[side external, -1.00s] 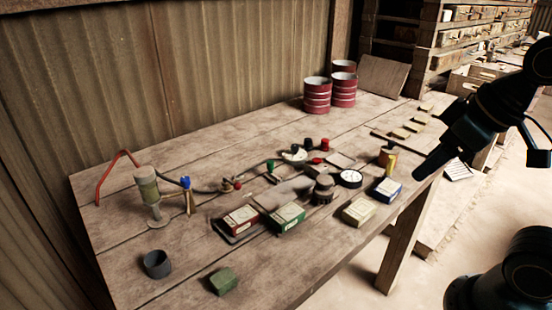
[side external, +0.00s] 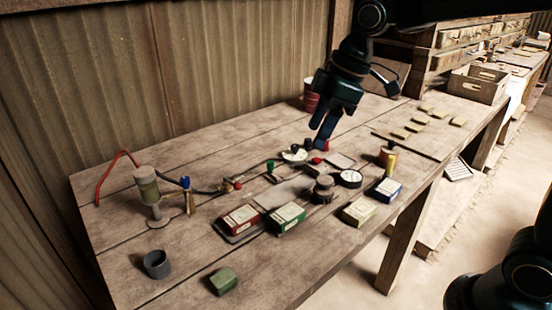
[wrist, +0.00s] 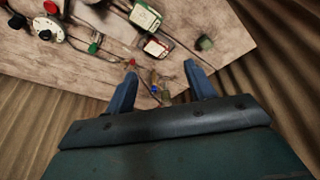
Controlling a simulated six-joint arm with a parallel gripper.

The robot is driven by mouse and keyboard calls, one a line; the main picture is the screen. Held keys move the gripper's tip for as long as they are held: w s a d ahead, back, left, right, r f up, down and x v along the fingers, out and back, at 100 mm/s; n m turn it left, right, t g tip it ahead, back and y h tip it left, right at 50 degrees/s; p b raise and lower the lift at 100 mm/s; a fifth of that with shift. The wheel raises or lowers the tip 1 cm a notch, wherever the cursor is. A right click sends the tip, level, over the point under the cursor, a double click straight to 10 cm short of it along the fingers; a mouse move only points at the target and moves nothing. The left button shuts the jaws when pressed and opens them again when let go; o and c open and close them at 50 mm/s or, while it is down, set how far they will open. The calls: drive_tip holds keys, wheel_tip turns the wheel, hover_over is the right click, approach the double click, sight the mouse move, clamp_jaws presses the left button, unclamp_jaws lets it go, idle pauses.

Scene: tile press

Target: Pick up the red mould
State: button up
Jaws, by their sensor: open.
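The red mould appears to be the red-sided block with a pale labelled top (side external: 241,219), lying on the bench left of a similar green block (side external: 287,217). It also shows in the wrist view (wrist: 157,47), beyond my fingers and beside the green block (wrist: 145,16). My gripper (side external: 322,143) is open and empty. In the side view it hangs above the back part of the bench, to the right of and behind the red mould, clear of it. In the wrist view, its two blue fingers (wrist: 161,70) are spread apart.
A white dial with coloured knobs (side external: 294,154) sits near my gripper in the side view. Cream (side external: 358,211) and blue (side external: 387,190) blocks lie right of the green one. A pump-like device (side external: 147,187) with a red hose stands left.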

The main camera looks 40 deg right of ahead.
drive_tip(key=w+a+f+n+g+y, duration=0.1)
drive_tip(key=w+a+f+n+g, duration=0.2)
drive_tip(key=w+f+n, duration=0.5)
drive_tip(key=w+a+f, duration=0.1)
drive_tip(key=w+f, duration=0.4)
drive_tip(key=w, duration=0.1)
drive_tip(key=shift+a+y, duration=0.15)
drive_tip(key=shift+y, duration=0.25)
drive_tip(key=shift+f, duration=0.15)
hover_over(242, 215)
drive_tip(key=d, duration=0.2)
drive_tip(key=shift+d+f, duration=0.15)
drive_tip(key=shift+f, duration=3.75)
drive_tip(key=shift+f, duration=0.1)
drive_tip(key=shift+x, duration=2.55)
drive_tip(key=shift+c, duration=0.2)
